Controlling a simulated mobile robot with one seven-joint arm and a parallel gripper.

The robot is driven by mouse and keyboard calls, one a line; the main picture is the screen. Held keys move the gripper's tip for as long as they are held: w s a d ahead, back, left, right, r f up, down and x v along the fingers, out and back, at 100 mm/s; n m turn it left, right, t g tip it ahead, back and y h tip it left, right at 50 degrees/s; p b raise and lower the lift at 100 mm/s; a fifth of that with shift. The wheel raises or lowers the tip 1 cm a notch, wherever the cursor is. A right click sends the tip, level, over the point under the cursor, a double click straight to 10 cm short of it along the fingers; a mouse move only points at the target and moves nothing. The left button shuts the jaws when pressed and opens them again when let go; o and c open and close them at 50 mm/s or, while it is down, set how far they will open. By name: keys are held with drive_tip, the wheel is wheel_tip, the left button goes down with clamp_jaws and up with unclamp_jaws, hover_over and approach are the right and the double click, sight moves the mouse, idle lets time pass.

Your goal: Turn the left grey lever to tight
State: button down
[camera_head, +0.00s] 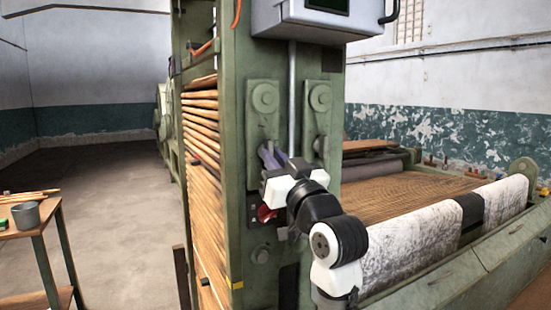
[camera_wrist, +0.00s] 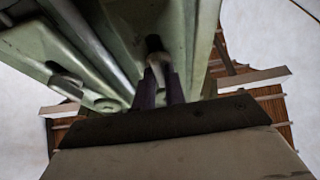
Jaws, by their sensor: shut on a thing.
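The left grey lever (camera_head: 265,120) hangs down from a round pivot on a green plate of the machine's post. My gripper (camera_head: 271,156) is at its lower end, with its dark purplish fingers pointing up. In the wrist view my gripper (camera_wrist: 160,92) is shut on the pale end of the lever (camera_wrist: 159,66), which sits between the two fingers. The right grey lever (camera_head: 320,122) hangs the same way on its own plate, apart from the gripper. I cannot read any tight mark.
A grey control box (camera_head: 315,18) juts out above the levers. A red part (camera_head: 265,213) sits on the post below my wrist. A stack of brown slats (camera_head: 203,150) is left of the post, and a white-covered roller (camera_head: 410,245) is at right. A table (camera_head: 30,222) stands far left.

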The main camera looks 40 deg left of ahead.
drive_tip(key=shift+m, duration=0.4)
drive_tip(key=c, duration=1.5)
unclamp_jaws()
drive_tip(key=shift+o, duration=0.2)
drive_tip(key=b+v, duration=0.4)
drive_tip(key=v, duration=0.9)
drive_tip(key=shift+s+d+f, duration=0.2)
drive_tip(key=shift+s+d, duration=0.05)
